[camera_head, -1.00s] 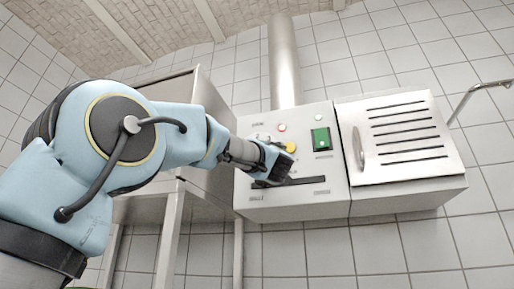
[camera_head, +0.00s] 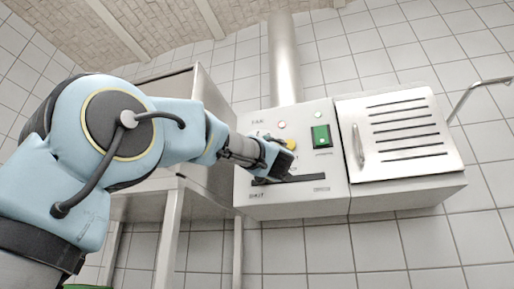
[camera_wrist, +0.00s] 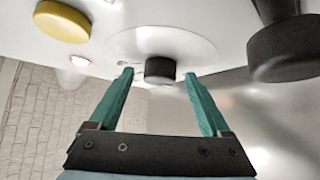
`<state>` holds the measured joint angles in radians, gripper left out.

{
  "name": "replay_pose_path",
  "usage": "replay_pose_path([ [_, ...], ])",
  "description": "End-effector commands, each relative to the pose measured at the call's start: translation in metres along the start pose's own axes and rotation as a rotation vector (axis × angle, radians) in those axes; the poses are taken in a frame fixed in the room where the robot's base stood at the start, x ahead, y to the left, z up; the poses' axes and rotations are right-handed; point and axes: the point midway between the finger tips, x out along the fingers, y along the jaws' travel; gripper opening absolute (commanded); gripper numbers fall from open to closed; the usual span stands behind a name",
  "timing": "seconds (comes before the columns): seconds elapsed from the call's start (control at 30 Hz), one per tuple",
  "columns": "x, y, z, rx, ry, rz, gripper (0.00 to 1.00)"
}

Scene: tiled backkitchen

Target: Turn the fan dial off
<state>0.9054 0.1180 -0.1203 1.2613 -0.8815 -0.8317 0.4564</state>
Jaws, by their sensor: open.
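In the wrist view a small black dial (camera_wrist: 160,70) sits on a round pale plate on the panel. My gripper (camera_wrist: 158,78) is open, its two green fingers on either side of this dial with gaps showing. I cannot tell how deep the fingertips reach around it. In the head view my gripper (camera_head: 268,158) is at the left part of the grey control box (camera_head: 308,205) and hides the dial there.
A yellow button (camera_wrist: 62,21) and a larger black knob (camera_wrist: 292,48) flank the dial. The box also has a green switch (camera_head: 321,136), a red light (camera_head: 281,125) and a black slot. A vented metal door (camera_head: 405,135) is at the right.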

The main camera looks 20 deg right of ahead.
Motion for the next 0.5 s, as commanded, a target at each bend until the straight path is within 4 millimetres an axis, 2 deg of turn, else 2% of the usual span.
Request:
replay_pose_path([
  [0.3,-0.061,-0.003,0.003,-0.003,0.0,0.002,0.81],
  [0.5,-0.092,-0.002,0.003,-0.002,-0.001,0.002,0.81],
])
